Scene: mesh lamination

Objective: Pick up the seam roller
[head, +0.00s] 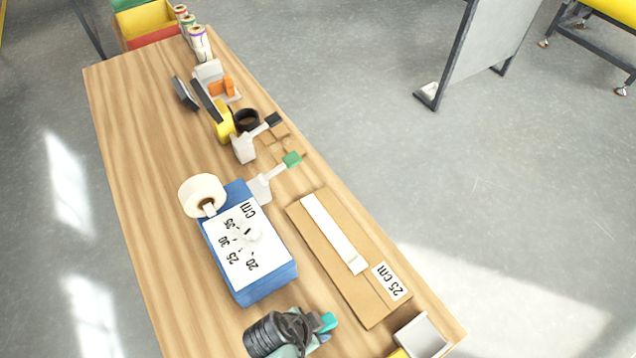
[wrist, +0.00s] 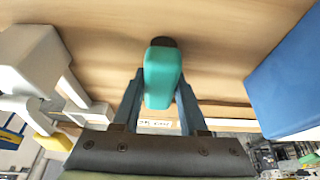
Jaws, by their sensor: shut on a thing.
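The seam roller (wrist: 163,75) shows in the wrist view as a teal handle with a dark end, between the two fingers of my gripper (wrist: 158,92). The fingers are shut on it from both sides. In the head view my gripper (head: 311,322) is at the near end of the table, and a teal part of the seam roller (head: 328,321) shows beside the fingers. The rest of the roller is hidden by my gripper. Whether it touches the tabletop I cannot tell.
A blue box (head: 268,290) with a white numbered top and a tape roll (head: 202,193) stands just behind my gripper. A cardboard strip (head: 325,250) marked 25 cm lies to the right. A grey-white thing (head: 420,335) is at the near right corner. The table's left side is clear.

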